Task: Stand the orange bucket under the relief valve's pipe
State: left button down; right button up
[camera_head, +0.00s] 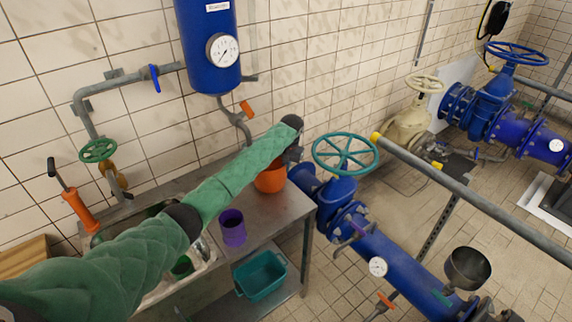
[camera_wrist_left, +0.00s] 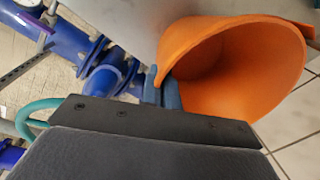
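The orange bucket (camera_head: 270,179) is at the back right of the metal bench, partly hidden by my left arm. It also shows large in the left wrist view (camera_wrist_left: 240,65), with its open mouth visible. My left gripper (camera_head: 294,153) is just above the bucket in the head view, its fingers mostly hidden. In the left wrist view its fingertips (camera_wrist_left: 164,92) are on the bucket's rim, one on each side of the wall. I cannot tell whether the bucket touches the bench. The pipe with an orange handle (camera_head: 246,107) under the blue tank (camera_head: 208,45) runs down behind my arm.
A purple cup (camera_head: 233,228) stands on the bench (camera_head: 285,212) beside the sink. A teal tub (camera_head: 261,275) is on the shelf below. A teal handwheel (camera_head: 345,153) on blue pipework stands close right of my gripper. An orange hand pump (camera_head: 80,211) is at the left.

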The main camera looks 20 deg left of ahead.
pick_arm(q)
jog(key=shift+f, duration=0.1)
jog(key=c, duration=1.7)
grip_release()
pick_arm(e)
jog(key=shift+a, duration=0.1)
pick_arm(q)
jog(key=shift+r, duration=0.2)
notch_tip(320, 180, up, 2)
jog(key=shift+d+r+b, duration=0.1)
jog(key=shift+d+b, duration=0.05)
jog(key=shift+b, duration=0.85)
jog(key=shift+s+d+r+b, duration=0.15)
jog(key=shift+r+b, duration=0.55)
jog(key=shift+r, duration=0.9)
jog(key=shift+w+d+r+b, duration=0.15)
jog(key=shift+r+b, duration=0.5)
jog(key=shift+r, duration=0.9)
jog(key=shift+s+d+r+b, duration=0.15)
jog(key=shift+r+b, duration=0.55)
jog(key=shift+r, duration=0.9)
pick_arm(e)
jog(key=w+a+t, duration=0.1)
jog(key=w+a, duration=0.1)
jog(key=w, duration=1.1)
jog(key=shift+a, duration=0.15)
